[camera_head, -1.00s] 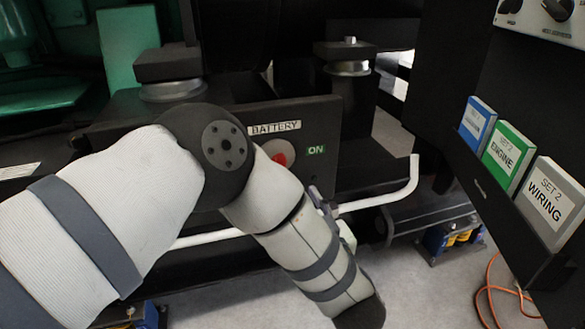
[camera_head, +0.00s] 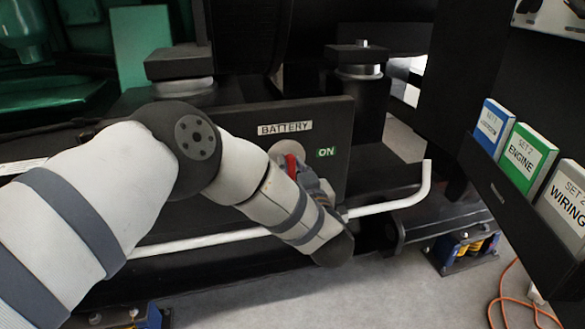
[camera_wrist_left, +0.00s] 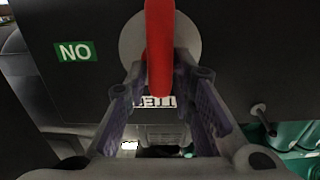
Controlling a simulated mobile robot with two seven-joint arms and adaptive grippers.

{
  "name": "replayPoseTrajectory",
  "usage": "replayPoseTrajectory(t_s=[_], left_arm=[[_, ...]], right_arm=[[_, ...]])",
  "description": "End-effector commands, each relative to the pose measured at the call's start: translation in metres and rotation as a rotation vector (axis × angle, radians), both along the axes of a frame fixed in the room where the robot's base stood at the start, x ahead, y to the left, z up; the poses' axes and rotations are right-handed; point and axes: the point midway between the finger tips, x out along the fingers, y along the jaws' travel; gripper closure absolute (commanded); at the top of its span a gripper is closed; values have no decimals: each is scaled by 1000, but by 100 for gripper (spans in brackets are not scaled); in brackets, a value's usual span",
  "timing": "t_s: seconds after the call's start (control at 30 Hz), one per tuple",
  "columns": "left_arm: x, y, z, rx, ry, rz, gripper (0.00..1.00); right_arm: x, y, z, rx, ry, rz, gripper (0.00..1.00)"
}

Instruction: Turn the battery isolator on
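The battery isolator has a red handle (camera_head: 291,167) on a pale round plate (camera_head: 285,150), on a dark panel under a BATTERY label (camera_head: 285,128). A green ON label (camera_head: 326,152) is to the right of it. My left gripper (camera_head: 314,184) is at the isolator, partly hidden by my forearm. In the left wrist view, upside down, the red handle (camera_wrist_left: 159,45) points toward the gripper, its end between the two separated fingers. Gaps seem to show on both sides; I cannot tell whether either finger touches it. My right gripper is not in view.
A white rail (camera_head: 390,207) runs below the panel, close under my left wrist. Black mounts (camera_head: 357,60) stand above the panel. At right, a dark rack holds blue, green (camera_head: 526,152) and grey binders. An orange cable (camera_head: 500,290) lies on the floor.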

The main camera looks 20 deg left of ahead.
Motion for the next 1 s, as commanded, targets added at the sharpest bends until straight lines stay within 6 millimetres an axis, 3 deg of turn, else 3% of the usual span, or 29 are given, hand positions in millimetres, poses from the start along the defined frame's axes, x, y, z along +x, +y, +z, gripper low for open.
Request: replayPoseTrajectory(t_s=[0.07, 0.47, 1.0], left_arm=[[0, 0, 0, 0, 0, 0, 100], [-1, 0, 0, -39, -25, 0, 100], [-3, 3, 0, -405, -270, 1, 100]], right_arm=[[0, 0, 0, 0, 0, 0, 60], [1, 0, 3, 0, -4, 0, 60], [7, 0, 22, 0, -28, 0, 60]])
